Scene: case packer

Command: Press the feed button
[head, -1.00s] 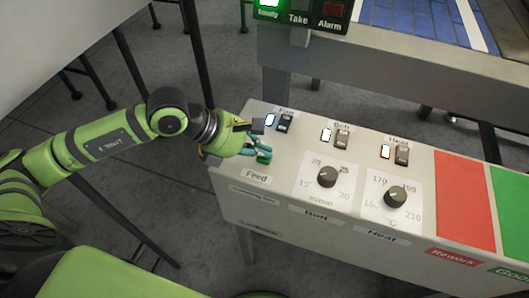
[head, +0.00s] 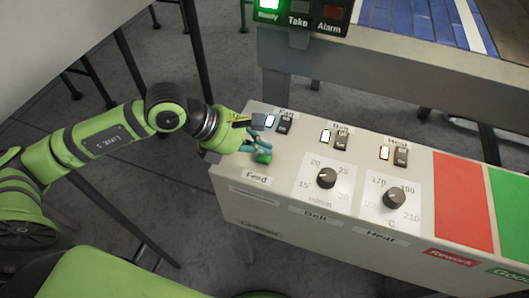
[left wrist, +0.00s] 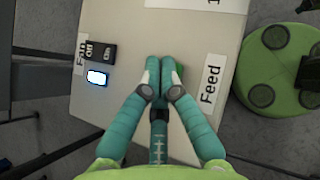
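The green feed button (head: 264,157) is at the near left end of the control panel (head: 275,185), just above the "Feed" label (head: 256,178). In the left wrist view, a green edge of the button (left wrist: 179,73) shows beside my fingertips, which hide the rest. My left gripper (head: 262,147) is over that end of the panel, its teal fingers close to the button. In the left wrist view the two fingers (left wrist: 159,66) are together with nothing seen between them. I cannot tell whether they touch the button. My right gripper is not in view.
The fan switch (head: 285,124) and its lit lamp (head: 270,121) are just behind my left gripper. Belt (head: 327,178) and heat (head: 394,198) knobs are to the right. Red (head: 464,200) and green areas lie further right. A lit green Ready lamp (head: 269,4) is at the top.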

